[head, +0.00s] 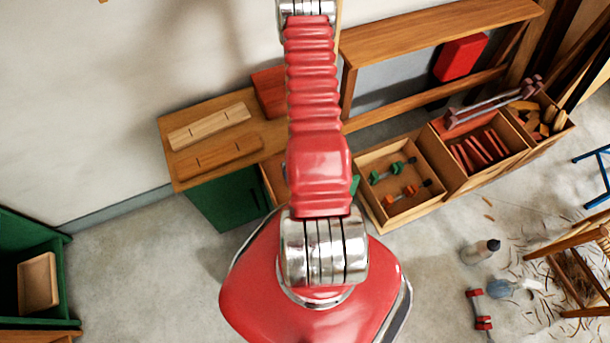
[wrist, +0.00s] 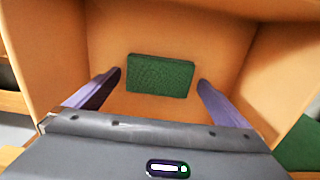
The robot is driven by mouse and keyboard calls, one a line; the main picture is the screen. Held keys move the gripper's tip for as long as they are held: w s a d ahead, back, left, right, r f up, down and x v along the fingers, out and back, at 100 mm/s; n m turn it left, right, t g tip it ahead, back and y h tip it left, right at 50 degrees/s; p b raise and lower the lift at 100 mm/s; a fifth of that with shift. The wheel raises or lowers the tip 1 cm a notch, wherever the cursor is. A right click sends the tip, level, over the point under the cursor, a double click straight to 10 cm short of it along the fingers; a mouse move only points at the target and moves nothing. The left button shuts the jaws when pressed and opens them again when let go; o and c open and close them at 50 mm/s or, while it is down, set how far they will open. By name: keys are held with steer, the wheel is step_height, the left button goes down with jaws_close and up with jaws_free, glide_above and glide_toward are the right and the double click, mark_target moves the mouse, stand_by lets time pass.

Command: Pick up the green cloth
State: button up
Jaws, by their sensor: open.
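The green cloth (wrist: 160,75) lies flat as a dark green rectangle on the floor of a wooden compartment (wrist: 262,85) in the wrist view. My gripper (wrist: 160,80) is open, with its two purple fingers apart on either side of the cloth's near part. No contact between the fingers and the cloth can be made out, and nothing is held. In the head view my red arm hides the gripper and the cloth.
Wooden walls stand close on both sides of my gripper. In the head view, a wooden bench (head: 245,133) over a green cabinet (head: 232,200) stands left of my arm. Open wooden boxes (head: 425,195) with clamps stand to the right. A bottle (head: 480,252) is on the floor.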

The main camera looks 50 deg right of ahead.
steer(key=shift+f, duration=0.7)
steer(key=c, duration=0.9)
